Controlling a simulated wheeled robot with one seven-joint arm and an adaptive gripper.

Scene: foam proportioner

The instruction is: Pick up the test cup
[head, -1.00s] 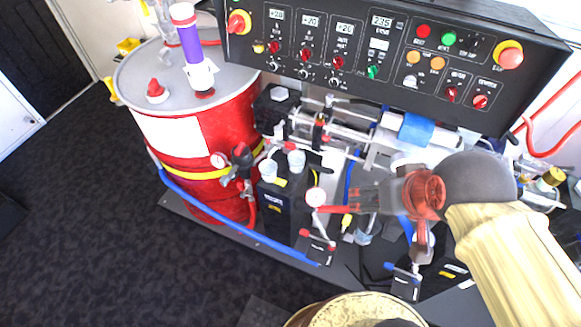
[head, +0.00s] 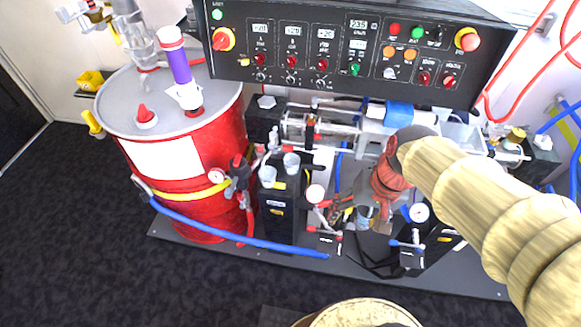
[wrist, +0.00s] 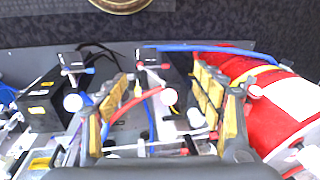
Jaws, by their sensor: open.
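A small clear cup with a bluish tint (head: 365,217), which may be the test cup, stands low on the skid below my gripper (head: 360,208) in the head view; the fingers partly hide it. Two pale small cups (head: 268,176) (head: 291,162) sit at the black unit left of my gripper. In the wrist view my gripper (wrist: 162,85) has its padded fingers wide apart, with no cup held between them. Behind the fingers there are a red hose and a white gauge (wrist: 169,96). I cannot make out the clear cup surely in the wrist view.
A red drum (head: 190,150) stands at the left, with a blue hose (head: 240,240) along the skid's front. The control panel (head: 345,50) overhangs the back. Gauges (head: 418,212) and valves crowd around my gripper. A tan round drum top (head: 360,312) is at the front.

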